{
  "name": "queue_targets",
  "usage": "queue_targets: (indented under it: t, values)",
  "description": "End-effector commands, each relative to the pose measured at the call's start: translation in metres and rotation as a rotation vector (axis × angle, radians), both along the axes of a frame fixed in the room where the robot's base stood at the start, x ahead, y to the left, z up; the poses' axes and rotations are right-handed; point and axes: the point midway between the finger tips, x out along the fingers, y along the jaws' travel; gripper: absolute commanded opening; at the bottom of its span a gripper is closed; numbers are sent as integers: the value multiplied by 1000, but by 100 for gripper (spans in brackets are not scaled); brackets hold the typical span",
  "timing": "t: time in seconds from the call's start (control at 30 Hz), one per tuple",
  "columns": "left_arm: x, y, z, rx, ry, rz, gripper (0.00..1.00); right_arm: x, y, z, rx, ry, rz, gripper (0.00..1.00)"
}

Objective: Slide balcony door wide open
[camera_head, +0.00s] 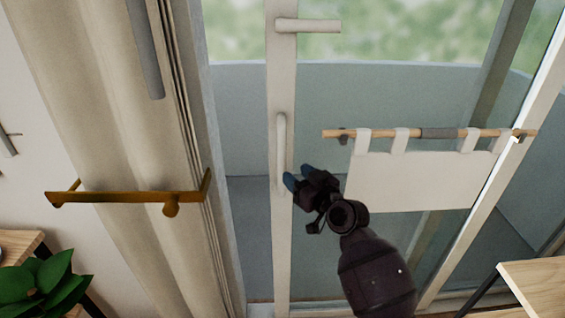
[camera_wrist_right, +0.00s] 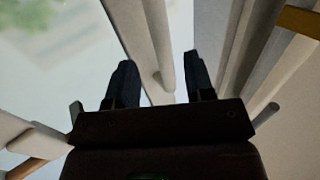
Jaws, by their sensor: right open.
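The balcony door is a glass panel with a pale upright frame (camera_head: 279,240) in the head view. A vertical pale bar handle (camera_head: 281,150) runs along this frame, with a lever handle (camera_head: 308,25) higher up. To the frame's left is a strip showing the balcony; I cannot tell whether it is open or glazed. My right gripper (camera_head: 298,178) is open, just right of the bar handle's lower part. In the right wrist view the bar handle (camera_wrist_right: 157,45) appears between the spread fingers (camera_wrist_right: 161,78); contact is not clear. My left gripper is out of view.
A beige curtain (camera_head: 95,100) hangs left of the door, with a brass bar (camera_head: 130,198) across it. A wooden rod (camera_head: 375,133) with a white cloth (camera_head: 415,183) hangs right of my gripper. A plant (camera_head: 45,285) and a wooden tabletop (camera_head: 540,288) occupy the lower corners.

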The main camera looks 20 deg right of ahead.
Motion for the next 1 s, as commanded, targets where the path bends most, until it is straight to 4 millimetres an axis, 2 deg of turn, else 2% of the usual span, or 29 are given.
queue_targets:
  t: [0.2, 0.4, 0.6, 0.87, 1.0]
  values:
    - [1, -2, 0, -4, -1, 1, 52, 36, 12, 1, 4, 0, 1, 49]
    - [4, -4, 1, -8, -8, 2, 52, 58, 18, 0, 3, 1, 0, 49]
    - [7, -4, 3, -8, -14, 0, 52, 66, 21, 0, 2, 1, 0, 49]
    - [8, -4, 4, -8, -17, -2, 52, 66, 21, 0, 2, 1, 0, 49]
    - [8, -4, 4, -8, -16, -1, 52, 66, 21, 0, 2, 1, 0, 27]
